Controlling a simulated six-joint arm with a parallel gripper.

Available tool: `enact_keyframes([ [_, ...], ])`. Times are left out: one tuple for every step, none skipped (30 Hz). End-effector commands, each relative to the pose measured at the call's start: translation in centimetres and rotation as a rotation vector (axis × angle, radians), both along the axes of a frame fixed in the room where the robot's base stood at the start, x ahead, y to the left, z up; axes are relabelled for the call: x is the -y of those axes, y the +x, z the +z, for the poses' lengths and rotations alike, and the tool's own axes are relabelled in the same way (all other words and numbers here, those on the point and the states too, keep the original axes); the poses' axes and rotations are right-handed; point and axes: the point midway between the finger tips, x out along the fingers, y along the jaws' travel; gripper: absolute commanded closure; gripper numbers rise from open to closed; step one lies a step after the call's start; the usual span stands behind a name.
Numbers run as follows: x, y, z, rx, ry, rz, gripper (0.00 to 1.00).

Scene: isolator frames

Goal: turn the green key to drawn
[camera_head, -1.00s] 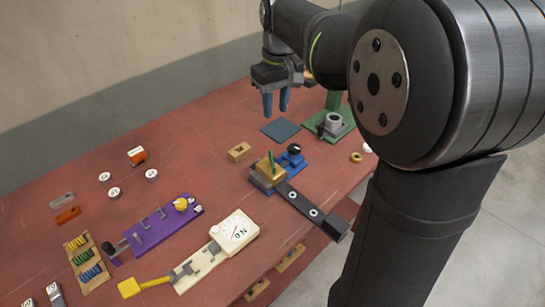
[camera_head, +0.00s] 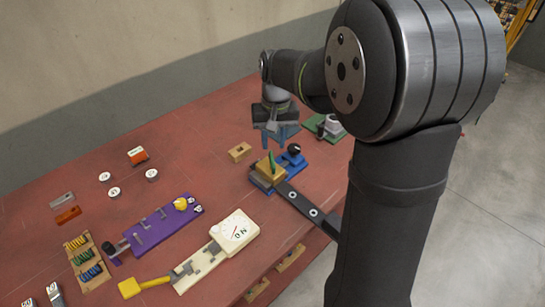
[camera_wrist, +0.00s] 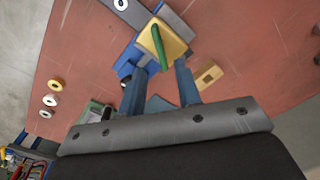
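The green key (camera_head: 272,161) stands upright in a yellow-tan block (camera_head: 268,172) on a blue base with a long dark bar. In the wrist view the green key (camera_wrist: 159,47) shows as a slim green bar on the yellow block (camera_wrist: 172,36), just beyond and between my fingertips. My gripper (camera_head: 277,143) points down just above and behind the key in the head view. In the wrist view its two blue fingers (camera_wrist: 160,85) are spread with a clear gap and nothing between them.
A black knob (camera_head: 294,149) on the blue base stands right of the key. A small wooden block (camera_head: 239,152) lies to the left. A purple latch board (camera_head: 152,229) and a cream dial box (camera_head: 235,232) are nearer the front. A green stand (camera_head: 325,127) is behind right.

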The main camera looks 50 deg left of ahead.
Motion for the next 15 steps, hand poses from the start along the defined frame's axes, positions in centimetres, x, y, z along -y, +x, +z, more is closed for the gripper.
enact_keyframes([
  [0.0, -0.1, -1.2, -0.003, -0.004, 0.0, 0.69],
  [0.0, -0.1, -1.8, -0.002, -0.003, 0.0, 0.69],
  [0.0, -0.1, -2.6, -0.003, -0.004, 0.0, 0.69],
  [0.0, -0.2, -3.1, -0.002, -0.003, 0.001, 0.69],
  [0.0, -0.2, -3.6, -0.002, -0.003, 0.001, 0.69],
  [0.0, -0.2, -4.3, -0.002, -0.002, 0.001, 0.69],
  [-0.1, -0.2, -4.7, -0.002, -0.002, 0.001, 0.69],
  [-0.1, -0.2, -5.1, -0.002, -0.002, 0.001, 0.69],
  [-0.1, -0.2, -5.6, -0.001, -0.002, 0.001, 0.69],
  [-0.1, -0.2, -5.8, -0.001, -0.002, 0.001, 0.69],
  [-0.1, -0.2, -6.1, -0.001, -0.001, 0.001, 0.69],
  [-0.1, -0.2, -6.3, -0.001, -0.001, 0.001, 0.69],
  [-0.2, -0.2, -6.5, 0.0, 0.0, 0.001, 0.69],
  [-0.2, -0.3, -6.6, 0.0, 0.0, 0.001, 0.69],
  [-0.2, -0.3, -6.7, 0.0, 0.0, 0.001, 0.69],
])
